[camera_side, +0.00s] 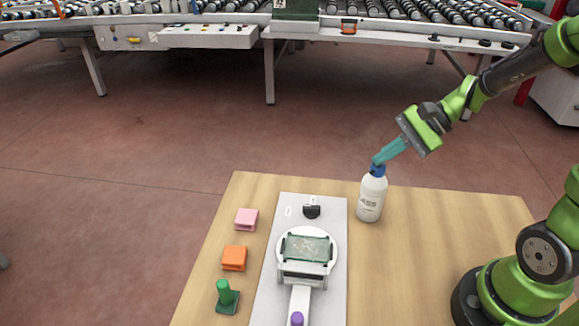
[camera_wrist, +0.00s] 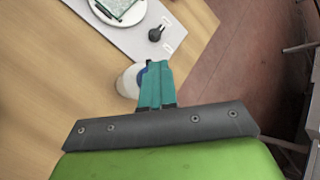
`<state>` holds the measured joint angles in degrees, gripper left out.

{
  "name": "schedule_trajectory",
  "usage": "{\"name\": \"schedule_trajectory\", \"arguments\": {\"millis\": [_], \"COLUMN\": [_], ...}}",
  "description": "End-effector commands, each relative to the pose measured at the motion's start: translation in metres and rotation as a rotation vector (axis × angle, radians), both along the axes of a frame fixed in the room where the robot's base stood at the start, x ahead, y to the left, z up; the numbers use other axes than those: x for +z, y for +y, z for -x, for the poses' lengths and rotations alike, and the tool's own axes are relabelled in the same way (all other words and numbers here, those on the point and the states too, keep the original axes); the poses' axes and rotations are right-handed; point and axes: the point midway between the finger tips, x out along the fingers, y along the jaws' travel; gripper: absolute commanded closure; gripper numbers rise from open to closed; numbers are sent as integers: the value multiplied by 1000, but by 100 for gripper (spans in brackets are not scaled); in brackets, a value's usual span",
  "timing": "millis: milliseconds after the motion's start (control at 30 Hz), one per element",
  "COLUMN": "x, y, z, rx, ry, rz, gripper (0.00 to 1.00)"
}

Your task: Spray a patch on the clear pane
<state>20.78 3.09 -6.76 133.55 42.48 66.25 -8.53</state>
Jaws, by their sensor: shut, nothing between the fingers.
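A white spray bottle (camera_side: 371,196) with a blue top stands upright on the wooden table, right of the grey board. My gripper (camera_side: 377,160) is shut, with its teal fingers slanting down to the blue top. The fingertips overlap the top in the side view; I cannot tell whether they touch it. In the wrist view the shut fingers (camera_wrist: 155,68) hide much of the bottle (camera_wrist: 131,80). The clear pane (camera_side: 306,248) lies on a round white plate on the grey board, left of the bottle. It also shows in the wrist view (camera_wrist: 118,8).
A pink block (camera_side: 246,219), an orange block (camera_side: 234,258) and a green handled piece (camera_side: 226,296) stand on the table's left side. A black knob (camera_side: 312,211) and a purple knob (camera_side: 297,319) sit at opposite ends of the board (camera_side: 270,290). Table right of the bottle is clear.

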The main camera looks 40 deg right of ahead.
Motion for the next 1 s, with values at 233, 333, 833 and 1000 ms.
{"name": "schedule_trajectory", "arguments": {"millis": [233,333,833,1000], "x": [-12,-12,-8,6], "y": [0,0,-1,-1], "z": [6,6,9,8], "rx": [9,8,6,7], "ry": [23,24,23,19], "rz": [13,12,12,13], "gripper": [100,100,100,100]}}
